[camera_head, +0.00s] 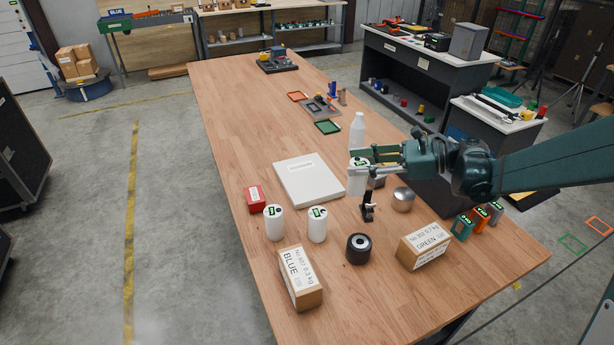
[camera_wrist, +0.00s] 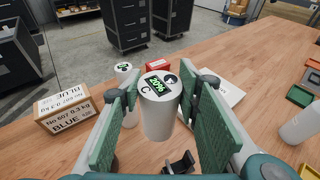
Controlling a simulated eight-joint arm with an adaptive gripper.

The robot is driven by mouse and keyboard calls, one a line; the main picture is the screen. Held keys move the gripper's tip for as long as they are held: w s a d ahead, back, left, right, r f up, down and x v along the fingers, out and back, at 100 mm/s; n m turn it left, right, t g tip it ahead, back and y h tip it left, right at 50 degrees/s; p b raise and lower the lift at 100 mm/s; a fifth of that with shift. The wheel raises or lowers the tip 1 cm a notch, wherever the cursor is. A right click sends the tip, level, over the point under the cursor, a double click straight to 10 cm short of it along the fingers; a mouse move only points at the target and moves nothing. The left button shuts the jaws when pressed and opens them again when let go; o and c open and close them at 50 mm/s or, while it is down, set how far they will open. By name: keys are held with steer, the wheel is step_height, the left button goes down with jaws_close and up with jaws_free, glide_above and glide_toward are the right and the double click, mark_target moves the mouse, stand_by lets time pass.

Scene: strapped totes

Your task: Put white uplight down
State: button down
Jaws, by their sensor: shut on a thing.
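My gripper (camera_head: 372,163) is shut on a white uplight (camera_head: 355,184), a short white cylinder with a green-lit display on top. In the wrist view the uplight (camera_wrist: 160,112) stands upright between the two green finger pads (camera_wrist: 158,115), its display reading a percentage above a letter C. Its top is clear of the fingers. Whether its base touches the table cannot be told. Two similar white cylinders (camera_head: 274,224) (camera_head: 317,226) stand upright on the wooden table (camera_head: 240,110), left of my gripper.
A white flat box (camera_head: 309,180) lies left of the held uplight. A black stand (camera_head: 368,207) and silver round (camera_head: 403,200) are close by. A white bottle (camera_head: 357,132) stands behind. A black cylinder (camera_head: 358,249), red box (camera_head: 256,199), BLUE carton (camera_head: 300,280) and GREEN carton (camera_head: 424,247) surround.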

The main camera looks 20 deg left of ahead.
steer(key=w+a+n+g+p, duration=0.1)
steer(key=w+a, duration=1.6)
steer(key=a, duration=0.1)
steer(key=shift+f, duration=0.35)
steer(key=shift+f, duration=0.15)
step_height(320, 180, down, 6)
steer(key=shift+b, duration=0.3)
steer(key=shift+f, duration=0.1)
steer(key=shift+f+b, duration=0.35)
steer(key=shift+f, duration=1.4)
steer(key=shift+f, duration=0.2)
steer(key=c, duration=1.7)
jaws_free()
